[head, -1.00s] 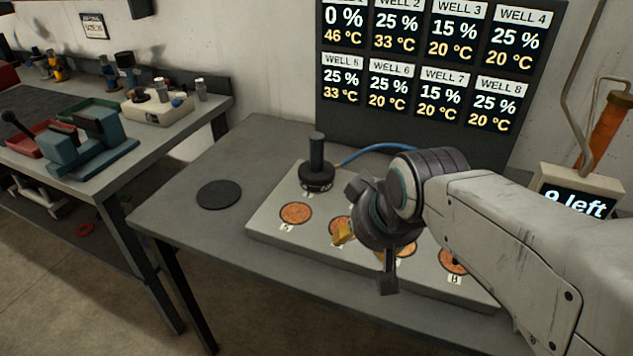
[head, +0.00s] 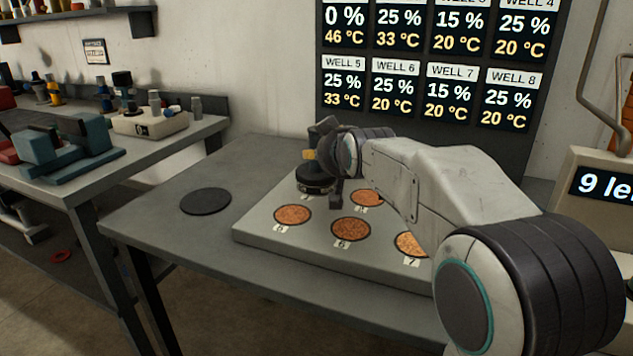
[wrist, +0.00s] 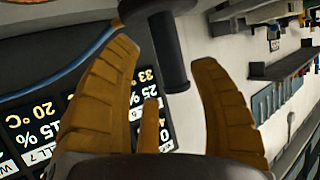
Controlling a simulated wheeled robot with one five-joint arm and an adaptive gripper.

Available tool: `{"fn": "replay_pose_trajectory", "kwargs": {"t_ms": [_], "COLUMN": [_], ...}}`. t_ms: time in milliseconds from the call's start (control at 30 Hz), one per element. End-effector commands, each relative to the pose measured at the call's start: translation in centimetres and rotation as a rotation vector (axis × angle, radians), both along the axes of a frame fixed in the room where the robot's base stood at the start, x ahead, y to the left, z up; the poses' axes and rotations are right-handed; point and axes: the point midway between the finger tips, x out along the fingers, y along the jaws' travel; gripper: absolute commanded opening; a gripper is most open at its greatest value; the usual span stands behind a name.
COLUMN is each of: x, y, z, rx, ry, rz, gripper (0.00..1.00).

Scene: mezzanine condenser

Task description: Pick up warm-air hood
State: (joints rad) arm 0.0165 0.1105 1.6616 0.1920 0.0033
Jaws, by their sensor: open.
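The warm-air hood (head: 315,183) is a black round cap with an upright handle, standing on the far left of the grey well plate (head: 262,240). My gripper (head: 318,155) is at the hood's handle in the head view and hides most of it. In the wrist view the hood's black handle (wrist: 168,50) reaches in between my open gripper's (wrist: 172,75) yellow fingers, with space on both sides. The fingers do not close on it. The hood's base is at the top edge of that view.
Copper-coloured wells (head: 350,229) lie open on the plate. A black round pad (head: 205,201) lies on the table (head: 170,233) to the left. A display board (head: 425,75) stands behind, and a box reading "9 le" (head: 595,182) stands at right. A cluttered bench (head: 170,145) is at left.

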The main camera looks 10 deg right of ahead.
Motion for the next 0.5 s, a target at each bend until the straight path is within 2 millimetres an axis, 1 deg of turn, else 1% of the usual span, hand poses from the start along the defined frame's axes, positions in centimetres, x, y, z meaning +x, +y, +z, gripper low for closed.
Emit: {"fn": "replay_pose_trajectory", "kwargs": {"t_ms": [33, 200, 367, 500], "x": [0.4, 1.5, 2.1, 3.0], "y": [0.0, 0.0, 0.0, 0.0], "z": [-0.4, -0.8, -0.9, -1.3], "rx": [0.0, 0.0, 0.0, 0.0], "ry": [-0.001, -0.002, -0.002, -0.002], "rz": [0.0, 0.0, 0.0, 0.001], "gripper": [0.56, 0.56, 0.56, 0.56]}}
